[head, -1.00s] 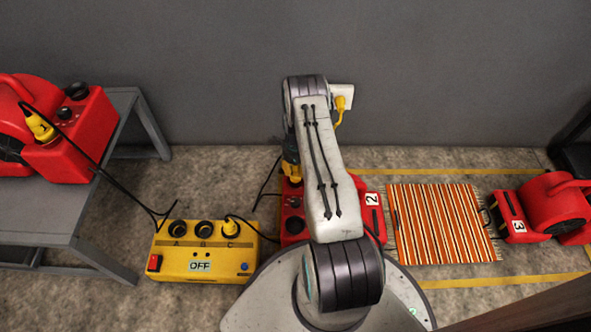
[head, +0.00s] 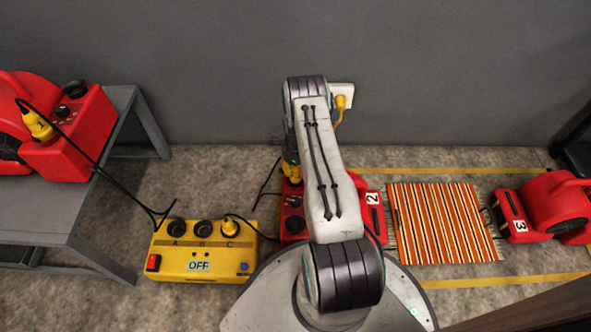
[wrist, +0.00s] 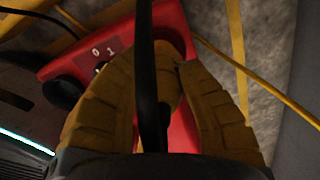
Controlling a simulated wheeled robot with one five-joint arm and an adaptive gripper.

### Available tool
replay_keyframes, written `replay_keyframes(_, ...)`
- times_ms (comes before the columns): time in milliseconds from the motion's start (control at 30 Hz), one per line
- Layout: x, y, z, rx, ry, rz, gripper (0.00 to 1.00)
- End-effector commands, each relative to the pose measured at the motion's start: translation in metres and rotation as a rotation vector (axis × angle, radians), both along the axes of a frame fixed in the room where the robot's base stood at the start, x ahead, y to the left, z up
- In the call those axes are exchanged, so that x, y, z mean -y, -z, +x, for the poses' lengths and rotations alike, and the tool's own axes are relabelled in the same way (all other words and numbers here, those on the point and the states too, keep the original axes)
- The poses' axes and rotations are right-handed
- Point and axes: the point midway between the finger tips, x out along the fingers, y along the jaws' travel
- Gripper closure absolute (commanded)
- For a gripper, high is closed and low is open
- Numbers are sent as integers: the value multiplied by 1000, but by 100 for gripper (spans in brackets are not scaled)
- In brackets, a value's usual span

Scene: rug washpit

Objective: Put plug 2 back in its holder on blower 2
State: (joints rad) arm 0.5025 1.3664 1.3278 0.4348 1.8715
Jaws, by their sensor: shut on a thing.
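Blower 2 (head: 372,222) is red, stands on the floor with its "2" label facing up, and is partly covered by my arm. My gripper (head: 291,172) is above its left part, pointing down. In the wrist view, the yellow fingers (wrist: 168,110) are shut on plug 2 (wrist: 172,82), a yellow plug with a black cable running up across the picture. The blower's red panel (wrist: 115,38) lies beneath, with a "0 1" switch marking and a black knob.
A yellow power box (head: 190,265) reading "OFF" stands left of blower 2, with a plug at C. A grey table (head: 45,225) carries another red blower (head: 75,145). A striped rug (head: 445,222) and blower 3 (head: 555,212) lie right. A wall outlet (head: 347,92) is behind.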

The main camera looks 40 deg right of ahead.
Motion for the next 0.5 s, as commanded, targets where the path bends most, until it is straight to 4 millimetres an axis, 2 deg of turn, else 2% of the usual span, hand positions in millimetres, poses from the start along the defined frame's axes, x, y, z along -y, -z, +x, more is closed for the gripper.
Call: replay_keyframes(500,0,12,0,0,0,0,100)
